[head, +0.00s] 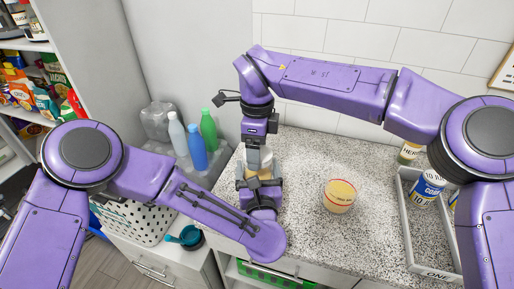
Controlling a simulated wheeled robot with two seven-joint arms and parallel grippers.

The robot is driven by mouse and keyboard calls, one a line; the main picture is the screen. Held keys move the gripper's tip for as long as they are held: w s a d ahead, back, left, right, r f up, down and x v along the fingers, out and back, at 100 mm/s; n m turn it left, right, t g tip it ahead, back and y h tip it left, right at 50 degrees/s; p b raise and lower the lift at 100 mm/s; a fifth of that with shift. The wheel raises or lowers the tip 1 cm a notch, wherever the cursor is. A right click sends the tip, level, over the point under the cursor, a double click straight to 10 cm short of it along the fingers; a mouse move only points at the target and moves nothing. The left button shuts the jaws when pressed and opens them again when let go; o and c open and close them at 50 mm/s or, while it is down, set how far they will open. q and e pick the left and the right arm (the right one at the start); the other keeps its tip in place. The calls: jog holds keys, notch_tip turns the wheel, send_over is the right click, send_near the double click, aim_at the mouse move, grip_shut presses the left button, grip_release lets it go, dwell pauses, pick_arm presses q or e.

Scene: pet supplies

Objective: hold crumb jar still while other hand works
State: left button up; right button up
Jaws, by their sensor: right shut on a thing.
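A jar with pale tan contents (265,174) stands on the speckled counter, mostly hidden by my grippers. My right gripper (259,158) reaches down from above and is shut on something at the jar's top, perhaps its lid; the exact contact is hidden. My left gripper (260,182) comes from the front at jar height, with grey finger parts on either side of the jar. I cannot tell whether those fingers touch it.
A round clear container with yellowish contents (340,196) stands on the counter to the right. A grey tray (416,245) holding cans is farther right. Several bottles (198,147) stand at the left, above a white basket (135,222). Counter between container and tray is clear.

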pick_arm(q)
jog(key=shift+f, duration=0.15)
pick_arm(e)
jog(key=m, duration=0.9)
jog(key=shift+m, duration=0.4)
jog(key=m, duration=0.5)
jog(key=shift+m, duration=0.4)
jog(key=m, duration=0.9)
jog(key=shift+d, duration=0.1)
jog(key=m, duration=0.6)
jog(key=shift+m, duration=0.3)
jog(key=m, duration=0.6)
jog(key=shift+s, duration=0.1)
jog(key=m, duration=0.3)
jog(key=shift+m, duration=0.3)
jog(key=o, duration=1.1)
jog(key=shift+f, duration=0.1)
